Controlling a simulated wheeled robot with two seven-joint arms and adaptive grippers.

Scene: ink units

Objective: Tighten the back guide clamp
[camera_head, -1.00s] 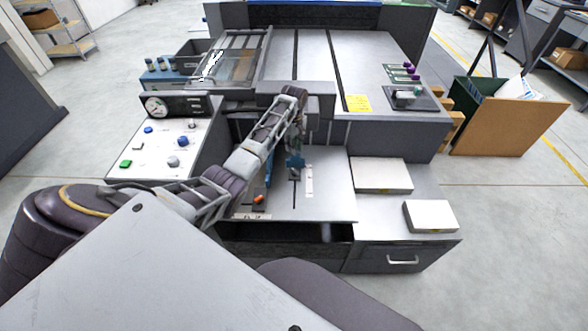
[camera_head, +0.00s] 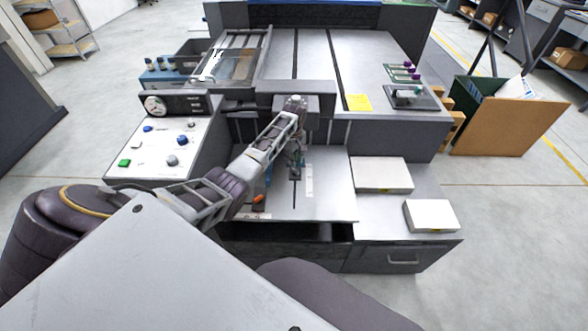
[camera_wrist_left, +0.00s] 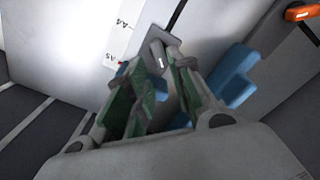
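My left gripper (camera_head: 296,168) points down over the metal feed plate (camera_head: 326,202) in the head view, at the slot beside a white size scale (camera_head: 309,182). The gripper mostly hides the back guide clamp there. In the left wrist view, a grey block of the clamp (camera_wrist_left: 157,58) shows at the tips of my left gripper (camera_wrist_left: 153,72). Its green-padded fingers stand apart, around or just above the clamp. Bits of blue show by the fingers; contact cannot be made out. A second clamp with an orange handle (camera_head: 258,199) lies left on the plate. My right gripper is out of view.
A control panel (camera_head: 155,150) with knobs and a green button stands left of the plate. Two white stacks (camera_head: 381,174) (camera_head: 431,215) lie on the right shelf. The machine's dark crossbar (camera_head: 318,88) rises close behind my gripper.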

